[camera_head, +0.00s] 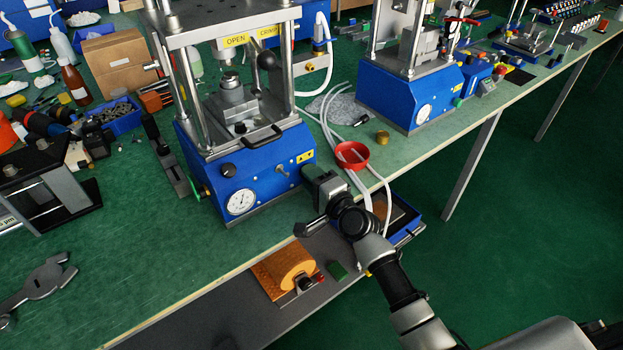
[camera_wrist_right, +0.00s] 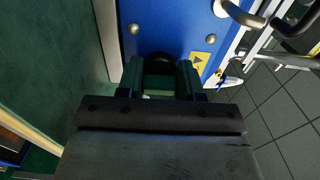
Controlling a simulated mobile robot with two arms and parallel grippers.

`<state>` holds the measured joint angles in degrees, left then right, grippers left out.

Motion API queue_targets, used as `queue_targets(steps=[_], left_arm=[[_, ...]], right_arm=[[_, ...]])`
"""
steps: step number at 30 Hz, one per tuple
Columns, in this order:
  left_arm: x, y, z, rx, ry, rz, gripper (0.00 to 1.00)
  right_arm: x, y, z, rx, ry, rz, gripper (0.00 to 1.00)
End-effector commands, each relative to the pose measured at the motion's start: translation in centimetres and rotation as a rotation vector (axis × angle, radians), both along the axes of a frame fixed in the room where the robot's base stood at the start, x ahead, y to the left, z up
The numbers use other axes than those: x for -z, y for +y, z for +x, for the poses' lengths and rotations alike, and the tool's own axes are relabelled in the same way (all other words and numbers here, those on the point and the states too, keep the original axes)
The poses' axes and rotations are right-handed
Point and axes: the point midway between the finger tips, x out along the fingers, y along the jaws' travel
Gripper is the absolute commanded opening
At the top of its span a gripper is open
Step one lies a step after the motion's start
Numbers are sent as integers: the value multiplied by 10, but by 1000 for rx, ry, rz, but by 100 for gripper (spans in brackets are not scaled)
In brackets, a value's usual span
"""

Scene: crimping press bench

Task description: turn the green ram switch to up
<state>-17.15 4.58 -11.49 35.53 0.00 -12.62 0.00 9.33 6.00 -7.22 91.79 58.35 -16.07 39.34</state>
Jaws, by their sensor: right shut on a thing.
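The near press has a blue base (camera_head: 250,180) with a gauge and a small metal lever on its front. My right gripper (camera_head: 312,172) is at the right end of this base, its fingers against the blue side. In the right wrist view its two fingers (camera_wrist_right: 159,75) are shut around a dark round knob (camera_wrist_right: 158,60) on the blue panel. I take this knob for the ram switch; its green colour and which way it points are hidden by the fingers.
A second blue press (camera_head: 410,90) stands farther right on the green bench (camera_head: 120,250). An orange roll (camera_head: 288,262) lies on the shelf below. A yellow label (camera_wrist_right: 198,62) is right of the knob.

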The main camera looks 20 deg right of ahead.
Motion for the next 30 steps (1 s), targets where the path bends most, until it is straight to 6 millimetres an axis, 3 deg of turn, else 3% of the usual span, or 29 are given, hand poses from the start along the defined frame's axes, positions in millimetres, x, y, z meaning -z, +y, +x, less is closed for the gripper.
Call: queue_targets(steps=[10, 11, 16, 25, 30], left_arm=[[0, 0, 0, 1, 1, 0, 43], [0, 0, 0, 1, 1, 0, 43], [0, 0, 0, 0, 1, 0, 43], [0, 0, 0, 0, 1, 0, 43], [-1, 0, -1, 0, 1, 0, 43]], right_arm=[[2, 0, 0, -1, 1, -8, 12], [2, 0, 0, -1, 1, -8, 38], [1, 0, 0, -1, 1, -7, 62], [1, -1, -3, 0, 0, -5, 62], [2, -8, -23, 0, 2, -6, 62]])
